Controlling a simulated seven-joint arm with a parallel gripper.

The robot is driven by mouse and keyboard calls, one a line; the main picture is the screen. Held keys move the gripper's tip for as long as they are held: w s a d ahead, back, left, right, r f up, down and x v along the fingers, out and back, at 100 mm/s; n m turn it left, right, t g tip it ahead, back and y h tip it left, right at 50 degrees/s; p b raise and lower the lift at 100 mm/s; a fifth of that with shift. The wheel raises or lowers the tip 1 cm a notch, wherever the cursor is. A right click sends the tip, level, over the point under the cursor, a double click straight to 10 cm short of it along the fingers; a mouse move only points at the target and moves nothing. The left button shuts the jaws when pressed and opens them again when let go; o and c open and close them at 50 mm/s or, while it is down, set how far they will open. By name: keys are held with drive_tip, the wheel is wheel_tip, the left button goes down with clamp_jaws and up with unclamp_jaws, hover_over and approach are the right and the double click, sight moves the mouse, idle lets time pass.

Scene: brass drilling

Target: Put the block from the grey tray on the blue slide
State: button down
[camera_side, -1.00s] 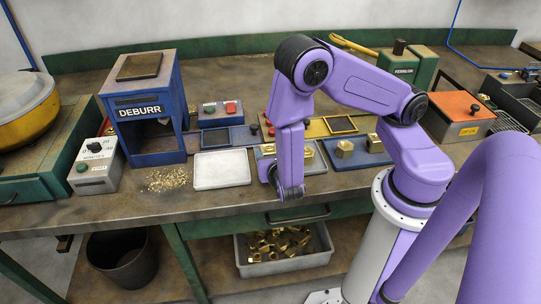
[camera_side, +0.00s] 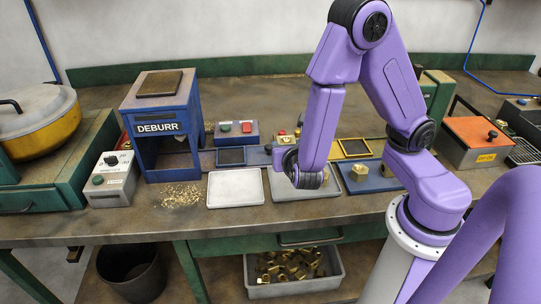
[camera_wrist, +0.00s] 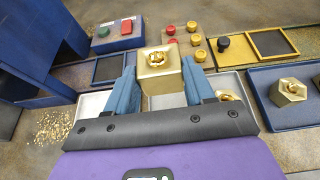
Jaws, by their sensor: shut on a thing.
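My gripper (camera_wrist: 159,62) is shut on a brass block (camera_wrist: 153,77) with a round boss on top, held between two blue fingers in the wrist view. In the side view my wrist hides most of the gripper and block, over the grey tray (camera_side: 275,188). The grey tray also shows in the wrist view, with another brass piece (camera_wrist: 228,95) in it beside the right finger. The blue slide (camera_side: 209,160), with a dark square recess, lies behind the pale tray; it is left of the gripper in the wrist view (camera_wrist: 84,77). The block's exact height is unclear.
A pale empty tray (camera_side: 235,188) lies left of the grey tray. A blue tray (camera_side: 350,189) with brass pieces is on the right.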

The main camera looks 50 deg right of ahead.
drive_tip(key=s+d+m+g+h, duration=0.4)
drive_tip(key=d+m+g, duration=0.2)
drive_tip(key=d, duration=0.1)
drive_tip(key=s+f+m+g+y, duration=0.1)
drive_tip(key=s+m+g+y, duration=0.5)
drive_tip(key=s+m+g, duration=0.75)
drive_tip(key=w+a+r+m+t+y, duration=0.15)
drive_tip(key=w+a+m+y, duration=0.35)
drive_tip(key=m+y, duration=0.5)
drive_tip(key=w+a+r+m+t+y, duration=0.1)
drive_tip(key=w+a+m+t+y, duration=0.1)
drive_tip(key=w+a+m+y, duration=0.6)
drive_tip(key=m+t+y, duration=0.2)
drive_tip(key=m+t, duration=1)
hover_over(239, 154)
drive_tip(key=s, duration=0.1)
drive_tip(key=f, duration=0.5)
drive_tip(key=shift+s+f, duration=0.2)
drive_tip(key=shift+f, duration=0.2)
drive_tip(key=shift+w+f, duration=0.5)
drive_tip(key=shift+f, duration=0.05)
drive_tip(key=shift+w+f, duration=0.2)
drive_tip(key=shift+f, duration=1.55)
